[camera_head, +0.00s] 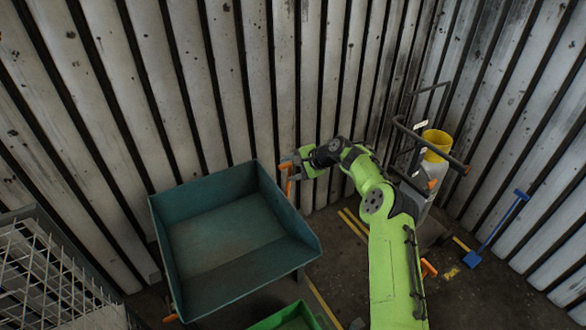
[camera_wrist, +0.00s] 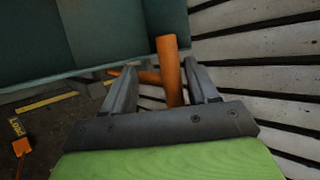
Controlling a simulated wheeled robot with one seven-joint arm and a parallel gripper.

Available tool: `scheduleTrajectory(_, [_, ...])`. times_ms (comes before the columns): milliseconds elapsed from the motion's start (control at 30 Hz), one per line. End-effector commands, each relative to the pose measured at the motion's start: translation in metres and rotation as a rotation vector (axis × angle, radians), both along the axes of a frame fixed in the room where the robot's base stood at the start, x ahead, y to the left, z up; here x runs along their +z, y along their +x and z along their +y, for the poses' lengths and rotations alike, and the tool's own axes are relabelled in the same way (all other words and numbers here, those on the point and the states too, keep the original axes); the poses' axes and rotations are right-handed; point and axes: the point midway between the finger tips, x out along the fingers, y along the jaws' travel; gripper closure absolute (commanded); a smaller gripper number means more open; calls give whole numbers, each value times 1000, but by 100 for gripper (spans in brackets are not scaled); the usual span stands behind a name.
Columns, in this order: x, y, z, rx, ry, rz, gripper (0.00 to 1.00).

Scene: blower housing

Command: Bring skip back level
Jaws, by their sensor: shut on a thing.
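The skip (camera_head: 215,237) is a teal, open-topped bin in the middle left of the head view; I see down into its empty inside. Its wall also fills the top left of the wrist view (camera_wrist: 90,35). An orange handle (camera_wrist: 168,62) stands up beside the skip's right side. My gripper (camera_wrist: 163,85) is shut on this handle, with one grey finger on each side of it. In the head view my gripper (camera_head: 290,170) is at the skip's right rear edge. The handle's far end is partly hidden. I cannot tell the skip's exact tilt.
A wire cage (camera_head: 40,270) stands at the left. A green box (camera_head: 287,318) lies below the skip. A trolley (camera_head: 425,150) with a yellow bucket (camera_head: 437,143) and a blue shovel (camera_head: 497,230) are at the right. Ribbed walls close the back. Floor at lower right is mostly clear.

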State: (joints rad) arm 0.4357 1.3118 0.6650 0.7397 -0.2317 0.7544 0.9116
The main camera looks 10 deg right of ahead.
Motion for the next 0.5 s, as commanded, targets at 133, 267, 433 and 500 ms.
scheduleTrajectory(133, [3, 2, 7, 8, 6, -15, 56])
scheduleTrajectory(267, [3, 2, 7, 10, 7, -16, 56])
scheduleTrajectory(433, [9, 0, 3, 9, 6, -20, 56])
scheduleTrajectory(500, [16, -6, -4, 8, 5, -20, 56])
